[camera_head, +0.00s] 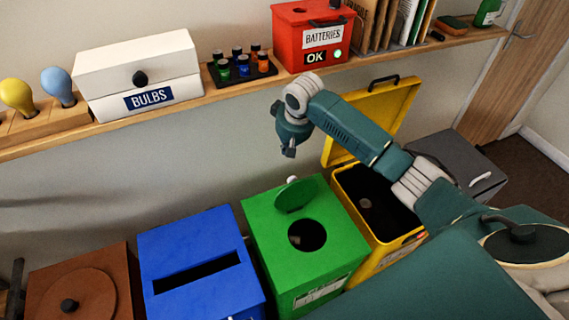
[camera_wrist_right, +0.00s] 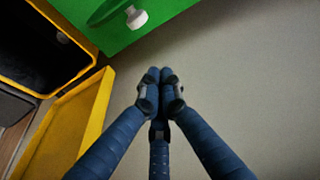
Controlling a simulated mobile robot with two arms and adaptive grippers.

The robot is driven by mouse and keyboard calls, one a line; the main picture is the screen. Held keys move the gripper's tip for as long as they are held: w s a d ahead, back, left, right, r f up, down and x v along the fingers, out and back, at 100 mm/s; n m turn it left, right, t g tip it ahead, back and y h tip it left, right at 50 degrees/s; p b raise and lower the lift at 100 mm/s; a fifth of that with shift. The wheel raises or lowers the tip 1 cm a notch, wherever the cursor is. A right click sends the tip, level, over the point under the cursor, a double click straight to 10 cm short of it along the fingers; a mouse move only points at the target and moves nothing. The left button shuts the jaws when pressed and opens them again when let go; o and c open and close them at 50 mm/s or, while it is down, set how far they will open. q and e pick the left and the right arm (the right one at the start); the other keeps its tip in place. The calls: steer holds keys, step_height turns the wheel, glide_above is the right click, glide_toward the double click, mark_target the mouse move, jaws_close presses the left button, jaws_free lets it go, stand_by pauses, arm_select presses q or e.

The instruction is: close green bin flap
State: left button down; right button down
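The green bin (camera_head: 325,250) stands in the row of bins, with a round hole in its top. Its round green flap (camera_head: 296,195) is tilted up behind the hole, so the hole is uncovered. A white knob (camera_head: 292,180) shows at the flap's upper edge. The flap (camera_wrist_right: 108,10) and knob (camera_wrist_right: 136,18) also show in the right wrist view. My right gripper (camera_head: 289,152) hangs above and behind the flap, apart from it. In the right wrist view its fingers (camera_wrist_right: 160,78) are together with nothing between them. My left gripper is not in view.
A blue slotted bin (camera_head: 195,245) and a brown bin (camera_head: 105,285) stand left of the green bin. A yellow bin (camera_head: 350,190) with its lid (camera_head: 400,105) up stands right, under my right arm. A wall shelf (camera_head: 200,97) holds boxes and bulbs behind.

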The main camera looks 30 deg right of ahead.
mark_target(294, 192)
steer(key=p+x, duration=0.1)
steer(key=x, duration=0.8)
steer(key=s+p, duration=0.1)
steer(key=s, duration=0.1)
steer(key=s+p, duration=0.2)
steer(key=shift+s+a+f, duration=0.1)
steer(key=shift+s+a, duration=0.1)
